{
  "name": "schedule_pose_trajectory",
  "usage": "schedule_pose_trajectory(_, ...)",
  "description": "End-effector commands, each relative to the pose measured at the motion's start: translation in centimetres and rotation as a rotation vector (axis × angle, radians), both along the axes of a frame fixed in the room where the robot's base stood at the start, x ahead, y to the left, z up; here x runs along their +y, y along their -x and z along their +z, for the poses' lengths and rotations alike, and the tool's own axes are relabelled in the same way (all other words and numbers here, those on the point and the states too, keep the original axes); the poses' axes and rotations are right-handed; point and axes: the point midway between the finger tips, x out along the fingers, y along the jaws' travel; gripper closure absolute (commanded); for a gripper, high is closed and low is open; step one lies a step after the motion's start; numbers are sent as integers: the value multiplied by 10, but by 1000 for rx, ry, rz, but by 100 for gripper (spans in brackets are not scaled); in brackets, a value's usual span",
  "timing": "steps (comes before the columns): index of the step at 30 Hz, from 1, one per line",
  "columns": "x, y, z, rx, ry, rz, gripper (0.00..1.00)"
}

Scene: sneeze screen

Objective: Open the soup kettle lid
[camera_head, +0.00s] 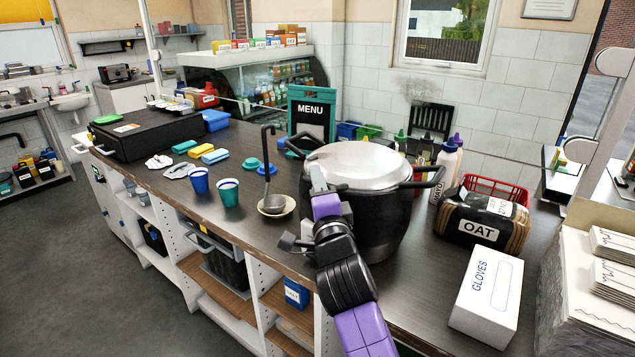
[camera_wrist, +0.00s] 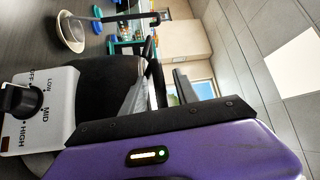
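The soup kettle (camera_head: 375,222) is a large black pot on the counter with a silver-grey lid (camera_head: 365,160), which lies shut on top. Black loop handles stick out at its left and right. My gripper (camera_head: 319,180) is at the lid's near left edge, partly covering it. In the wrist view, the kettle's dark body (camera_wrist: 108,80) and its white control panel (camera_wrist: 48,88) with a black knob appear turned sideways. The gripper's two grey fingers (camera_wrist: 162,88) stand apart, with a dark bar, perhaps a kettle handle, seen between them. I cannot tell whether they touch the lid.
A ladle (camera_head: 268,175) stands in a small dish left of the kettle. Teal and blue cups (camera_head: 228,193) are farther left. Bottles (camera_head: 446,165), an OAT bag (camera_head: 480,222) and a GLOVES box (camera_head: 487,295) crowd the right. A menu board (camera_head: 312,112) stands behind.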

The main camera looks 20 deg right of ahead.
Motion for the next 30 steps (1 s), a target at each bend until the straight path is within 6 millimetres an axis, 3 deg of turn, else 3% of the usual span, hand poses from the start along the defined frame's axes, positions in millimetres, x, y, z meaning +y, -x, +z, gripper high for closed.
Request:
schedule_pose_trajectory(6, 0, 0, 0, 0, 0, 0, 64)
schedule_pose_trajectory(12, 0, 0, 0, 0, 0, 0, 100)
schedule_pose_trajectory(30, 0, 0, -1, 1, 1, 1, 100)
